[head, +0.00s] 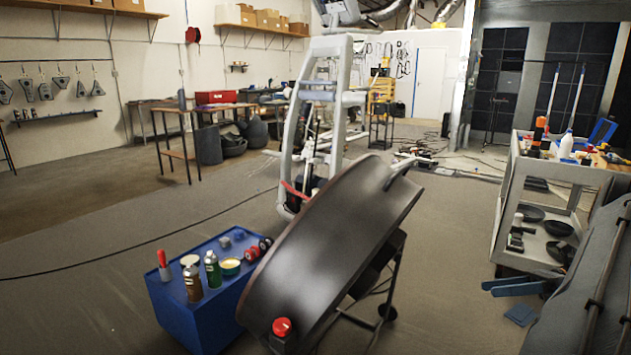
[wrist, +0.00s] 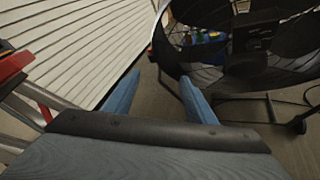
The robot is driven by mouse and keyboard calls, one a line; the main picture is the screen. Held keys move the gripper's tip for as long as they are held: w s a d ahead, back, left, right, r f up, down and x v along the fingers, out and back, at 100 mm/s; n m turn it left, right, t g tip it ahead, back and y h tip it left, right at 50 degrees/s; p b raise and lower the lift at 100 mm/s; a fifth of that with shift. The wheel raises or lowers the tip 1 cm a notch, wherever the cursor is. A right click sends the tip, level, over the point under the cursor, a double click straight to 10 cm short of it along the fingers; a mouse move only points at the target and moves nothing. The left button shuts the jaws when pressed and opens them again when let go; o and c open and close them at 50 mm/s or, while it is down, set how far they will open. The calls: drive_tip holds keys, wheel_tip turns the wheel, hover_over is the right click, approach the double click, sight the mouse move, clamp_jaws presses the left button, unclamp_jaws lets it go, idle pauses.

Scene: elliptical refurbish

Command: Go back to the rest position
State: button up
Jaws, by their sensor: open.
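My gripper (wrist: 160,92) shows in the wrist view with its two blue fingers spread wide apart. Nothing is between them; bare floor shows in the gap. In the head view my gripper (head: 498,300) is at the right, its blue fingers pointing left, held out from my grey arm along the right edge. A large dark curved shell (head: 335,250) with a red knob (head: 282,327) stands in the middle, left of my gripper and apart from it. In the wrist view a large black round part (wrist: 262,68) lies beyond the fingers.
A grey cart (head: 505,205) with bottles and pans stands behind my gripper. A blue box (head: 185,315) carrying cans and small parts is at the left. A grey frame machine (head: 285,165) stands behind the shell. Floor between shell and cart is mostly clear.

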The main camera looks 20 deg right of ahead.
drive_tip(key=w+a+r+n+g+h+b, duration=0.2)
drive_tip(key=w+a+r+n+g, duration=0.25)
drive_tip(key=a, duration=0.75)
drive_tip(key=w+a+r+n+g+h+b, duration=0.25)
drive_tip(key=w+a+n, duration=0.4)
drive_tip(key=a, duration=0.55)
drive_tip(key=s+a+n+g+h+b, duration=0.1)
drive_tip(key=a+n+h, duration=0.15)
drive_tip(key=a, duration=0.45)
drive_tip(key=s+a+n+g+h, duration=0.1)
drive_tip(key=a+n+g, duration=0.15)
drive_tip(key=a, duration=0.55)
drive_tip(key=s+a+f+n+t+h+b, duration=0.2)
drive_tip(key=s+a+n+t+h+b, duration=0.25)
drive_tip(key=s+a+n, duration=1.15)
drive_tip(key=d+r+m+h+p, duration=0.1)
drive_tip(key=d+r+m+p, duration=0.2)
drive_tip(key=d+r+p, duration=0.4)
drive_tip(key=shift+s+d+r+g+p, duration=0.25)
drive_tip(key=shift+d+p, duration=0.6)
drive_tip(key=shift+p, duration=3.05)
drive_tip(key=shift+w+h, duration=0.1)
drive_tip(key=shift+h, duration=0.15)
